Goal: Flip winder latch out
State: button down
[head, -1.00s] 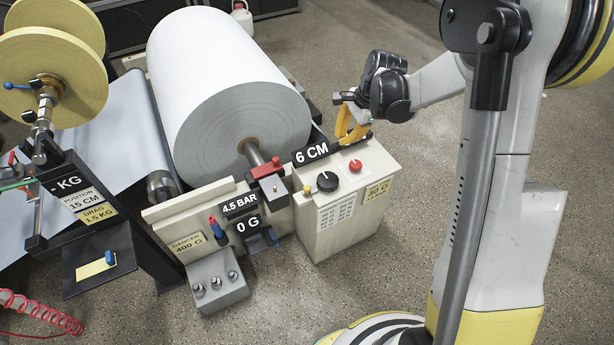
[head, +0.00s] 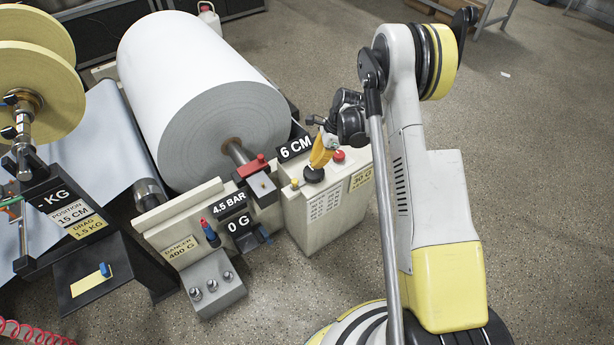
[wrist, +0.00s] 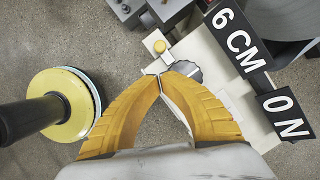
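The winder roll (head: 205,95) is a large white paper roll. A red latch-like piece (head: 250,166) sits on a grey block (head: 262,185) at its shaft end; I take this for the winder latch. It appears closed down over the shaft end. My gripper (head: 316,168) has yellow fingers and hangs over the control box, right of the latch and apart from it. In the wrist view the fingertips (wrist: 163,74) meet, with nothing seen between them, over the black knob (wrist: 186,70). I cannot tell whether they touch the knob. The red piece is not clearly visible there.
The beige control box (head: 330,215) carries a yellow button (head: 295,184), a red button (head: 338,155) and a 6 CM display (head: 296,148). Left of it stand the 4.5 BAR display (head: 229,202) and a blue-red lever (head: 210,233). Open floor lies to the right.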

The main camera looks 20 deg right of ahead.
jog(key=b+x, duration=0.4)
jog(key=x, duration=0.5)
jog(key=shift+a+f, duration=0.15)
jog(key=shift+f, duration=0.25)
jog(key=a, duration=0.1)
jog(key=s+a, duration=0.1)
jog(key=a, duration=0.1)
jog(key=shift+a, duration=0.15)
jog(key=p+v, duration=0.4)
jog(key=v, duration=0.6)
jog(key=shift+r, duration=0.1)
